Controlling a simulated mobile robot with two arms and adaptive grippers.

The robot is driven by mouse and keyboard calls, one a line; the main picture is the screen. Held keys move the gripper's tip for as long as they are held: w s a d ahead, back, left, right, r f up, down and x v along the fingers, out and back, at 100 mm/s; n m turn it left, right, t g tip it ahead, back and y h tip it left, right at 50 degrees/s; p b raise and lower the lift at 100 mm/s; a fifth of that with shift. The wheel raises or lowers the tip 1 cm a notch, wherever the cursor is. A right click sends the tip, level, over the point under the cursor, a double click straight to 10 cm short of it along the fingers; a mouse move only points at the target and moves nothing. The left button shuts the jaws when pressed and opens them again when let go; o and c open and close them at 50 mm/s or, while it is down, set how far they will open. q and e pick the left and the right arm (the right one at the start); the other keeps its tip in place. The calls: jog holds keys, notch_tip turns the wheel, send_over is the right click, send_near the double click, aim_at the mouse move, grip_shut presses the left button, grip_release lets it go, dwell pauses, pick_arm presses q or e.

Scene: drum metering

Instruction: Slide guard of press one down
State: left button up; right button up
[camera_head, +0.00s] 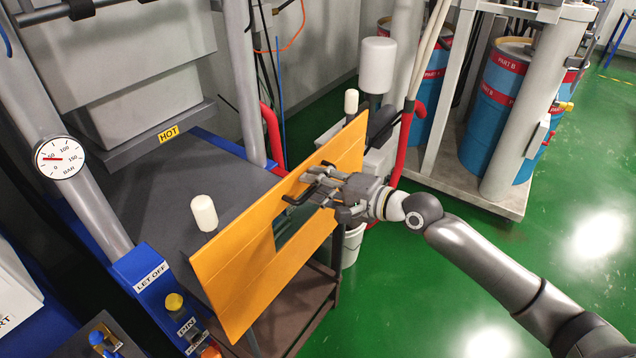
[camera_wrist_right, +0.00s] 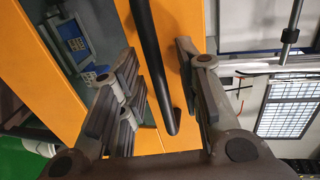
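The guard is an orange panel (camera_head: 235,275) with a window, standing slanted in front of the press (camera_head: 150,105), which bears a HOT label. It also shows in the right wrist view (camera_wrist_right: 75,115). A black bar handle (camera_wrist_right: 150,60) is on the guard. My right gripper (camera_head: 318,188) is at the guard's upper part, by the handle. In the right wrist view its fingers (camera_wrist_right: 162,95) stand apart, with the bar between them and gaps visible on both sides. Part of the handle is hidden behind the gripper in the head view. My left gripper is not in view.
A pressure gauge (camera_head: 60,158) and a blue LET OFF panel (camera_head: 155,285) are at the left. White cylinders (camera_head: 204,213) stand near the guard. Blue drums (camera_head: 492,105) stand at the back right. Green floor (camera_head: 450,285) is clear at the right.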

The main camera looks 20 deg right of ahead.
grip_shut()
